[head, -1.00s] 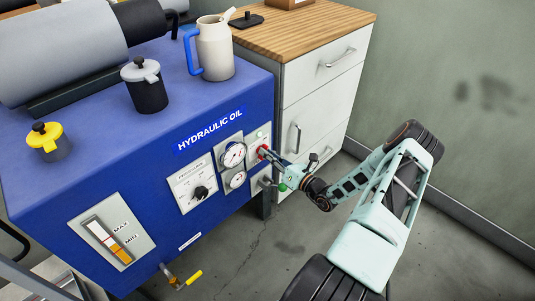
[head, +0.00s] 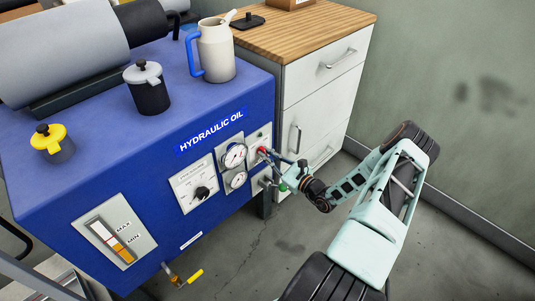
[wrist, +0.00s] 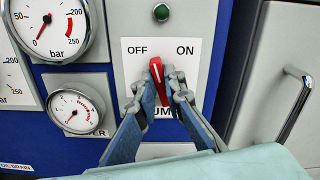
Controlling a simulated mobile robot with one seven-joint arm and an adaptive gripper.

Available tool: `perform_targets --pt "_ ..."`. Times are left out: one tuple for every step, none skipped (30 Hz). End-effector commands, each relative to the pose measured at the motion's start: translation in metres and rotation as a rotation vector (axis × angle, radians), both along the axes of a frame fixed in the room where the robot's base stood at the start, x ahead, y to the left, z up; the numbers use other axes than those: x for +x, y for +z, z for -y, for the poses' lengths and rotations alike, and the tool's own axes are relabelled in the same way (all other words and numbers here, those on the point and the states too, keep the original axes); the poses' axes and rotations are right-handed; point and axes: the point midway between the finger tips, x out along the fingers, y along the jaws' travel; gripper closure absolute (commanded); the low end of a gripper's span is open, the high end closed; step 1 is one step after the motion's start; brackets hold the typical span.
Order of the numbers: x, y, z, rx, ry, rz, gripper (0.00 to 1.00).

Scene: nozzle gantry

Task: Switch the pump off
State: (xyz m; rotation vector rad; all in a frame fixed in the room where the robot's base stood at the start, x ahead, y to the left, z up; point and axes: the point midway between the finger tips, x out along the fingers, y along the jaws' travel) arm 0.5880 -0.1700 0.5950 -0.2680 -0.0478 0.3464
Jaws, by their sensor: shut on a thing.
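The pump switch is a red lever knob (wrist: 157,70) on a white plate (wrist: 185,60) marked OFF at left and ON at right. Its tip points up and leans slightly left, between the two labels. My gripper (wrist: 161,88) is shut on the red knob, one finger on each side.
A green lamp (wrist: 161,12) sits above the switch. Pressure gauges (wrist: 50,27) are at its left. A drawer cabinet (head: 318,90) with protruding handles stands close at right. A pressure dial (head: 201,193) and a yellow-handled drain valve (head: 193,277) are further left. Open floor lies in front.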

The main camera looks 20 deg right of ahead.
Motion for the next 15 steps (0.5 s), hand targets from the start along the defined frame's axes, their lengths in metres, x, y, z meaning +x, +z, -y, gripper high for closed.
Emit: perform_targets --pt "-0.0007 -0.0005 -0.0005 -0.034 0.000 0.010 1.00" --pt "-0.0007 -0.0006 -0.0005 -0.053 0.000 0.017 1.00" --pt "-0.0008 -0.0007 -0.0007 -0.079 0.000 0.026 1.00" --pt "-0.0008 -0.0008 -0.0008 -0.097 0.000 0.033 1.00" --pt "-0.0009 -0.0008 -0.0009 -0.114 0.001 0.039 1.00" --pt "-0.0009 -0.0010 -0.0009 -0.134 0.001 0.046 1.00" --pt "-0.0009 -0.0011 -0.0010 -0.149 0.001 0.052 1.00" --pt "-0.0009 -0.0011 -0.0011 -0.162 0.001 0.056 1.00" --pt "-0.0010 -0.0012 -0.0012 -0.179 0.001 0.063 1.00" --pt "-0.0010 -0.0013 -0.0013 -0.190 0.001 0.066 1.00" --pt "-0.0011 -0.0013 -0.0012 -0.200 0.001 0.070 1.00" --pt "-0.0011 -0.0015 -0.0013 -0.211 0.000 0.074 1.00" --pt "-0.0011 -0.0015 -0.0013 -0.219 0.000 0.077 1.00" --pt "-0.0011 -0.0016 -0.0012 -0.226 0.000 0.080 1.00" --pt "-0.0011 -0.0016 -0.0013 -0.234 0.000 0.083 1.00"
